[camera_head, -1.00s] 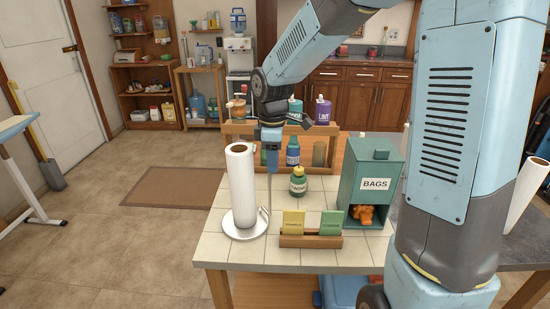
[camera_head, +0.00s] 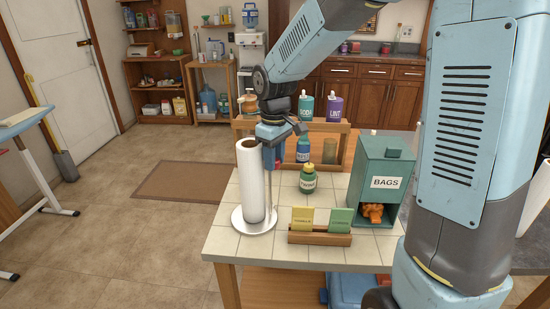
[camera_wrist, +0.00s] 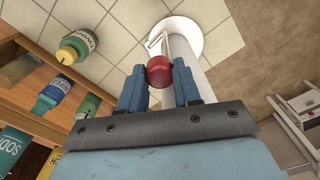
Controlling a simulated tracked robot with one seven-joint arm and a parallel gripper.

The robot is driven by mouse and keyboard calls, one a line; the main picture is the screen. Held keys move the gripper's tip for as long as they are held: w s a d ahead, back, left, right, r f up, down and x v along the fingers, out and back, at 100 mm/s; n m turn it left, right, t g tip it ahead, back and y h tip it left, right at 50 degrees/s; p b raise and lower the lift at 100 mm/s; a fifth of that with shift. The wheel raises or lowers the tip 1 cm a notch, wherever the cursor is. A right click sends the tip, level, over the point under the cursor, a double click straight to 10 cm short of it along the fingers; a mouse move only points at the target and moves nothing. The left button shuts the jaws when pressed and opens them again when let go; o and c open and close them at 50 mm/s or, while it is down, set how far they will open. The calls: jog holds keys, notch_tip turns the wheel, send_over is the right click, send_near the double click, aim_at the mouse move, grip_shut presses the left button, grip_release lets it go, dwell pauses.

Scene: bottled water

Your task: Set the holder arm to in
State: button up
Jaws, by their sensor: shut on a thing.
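The paper towel holder has a white roll (camera_head: 250,182) upright on a round pale base (camera_head: 240,222). Its thin holder arm (camera_wrist: 158,41) rises beside the roll and ends in a red knob (camera_wrist: 159,70). My gripper (camera_head: 270,158) points down just right of the roll's upper part. In the wrist view my gripper (camera_wrist: 158,88) has its blue fingers shut on the red knob. The arm is close to the roll; I cannot tell whether they touch. The knob is hidden in the head view.
A green bottle (camera_head: 308,179), a wooden card holder (camera_head: 320,238) and a green BAGS box (camera_head: 381,170) stand to the right on the tiled table (camera_head: 225,246). A wooden rack (camera_head: 345,145) with bottles stands behind.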

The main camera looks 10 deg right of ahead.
dwell(0.3)
jog(key=o, duration=1.1)
jog(key=shift+c, duration=0.2)
jog(key=shift+r, duration=0.15)
notch_tip(320, 180, up, 14)
jog(key=shift+f, duration=0.25)
